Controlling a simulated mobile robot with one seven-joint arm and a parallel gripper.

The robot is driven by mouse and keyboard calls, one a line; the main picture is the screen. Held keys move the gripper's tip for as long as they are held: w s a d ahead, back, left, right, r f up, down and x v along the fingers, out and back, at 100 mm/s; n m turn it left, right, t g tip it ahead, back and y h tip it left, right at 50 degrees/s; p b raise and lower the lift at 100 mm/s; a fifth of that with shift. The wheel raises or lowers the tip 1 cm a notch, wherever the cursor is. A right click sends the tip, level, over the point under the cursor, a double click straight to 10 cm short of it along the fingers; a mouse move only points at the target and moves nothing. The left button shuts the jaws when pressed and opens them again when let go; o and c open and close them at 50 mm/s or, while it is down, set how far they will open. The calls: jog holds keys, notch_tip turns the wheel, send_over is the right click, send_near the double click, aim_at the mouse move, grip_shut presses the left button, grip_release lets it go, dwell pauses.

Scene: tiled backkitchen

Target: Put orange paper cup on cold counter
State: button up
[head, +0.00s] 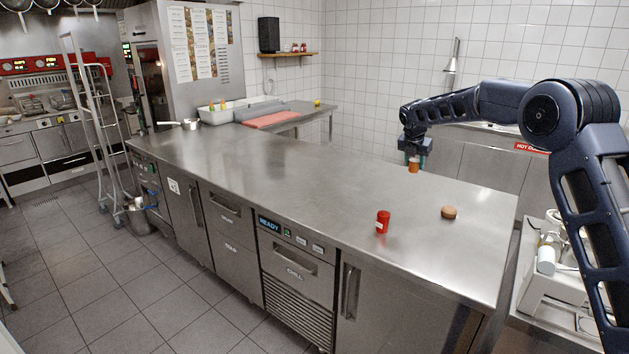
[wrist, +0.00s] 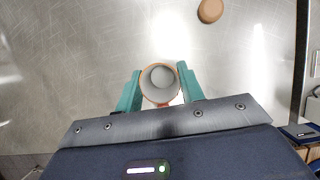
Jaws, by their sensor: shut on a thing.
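The orange paper cup (head: 413,165) is between the fingers of my gripper (head: 414,156), at the right half of the steel counter (head: 300,185) with drawers marked chill. In the wrist view the cup (wrist: 160,84) is seen from above, with its grey inside showing. The two green fingers of my gripper (wrist: 160,92) touch it on both sides. The cup is upright. I cannot tell whether its base touches the counter top.
A red can-like container (head: 382,221) and a round brown item (head: 449,212) stand on the near right of the counter; the brown item also shows in the wrist view (wrist: 210,10). A pan (head: 189,124) is at the far left end. The counter's middle is clear.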

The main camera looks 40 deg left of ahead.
notch_tip(320, 180, down, 20)
dwell(0.8)
jog(key=shift+f, duration=0.15)
jog(key=o, duration=1)
jog(key=v, duration=1.2)
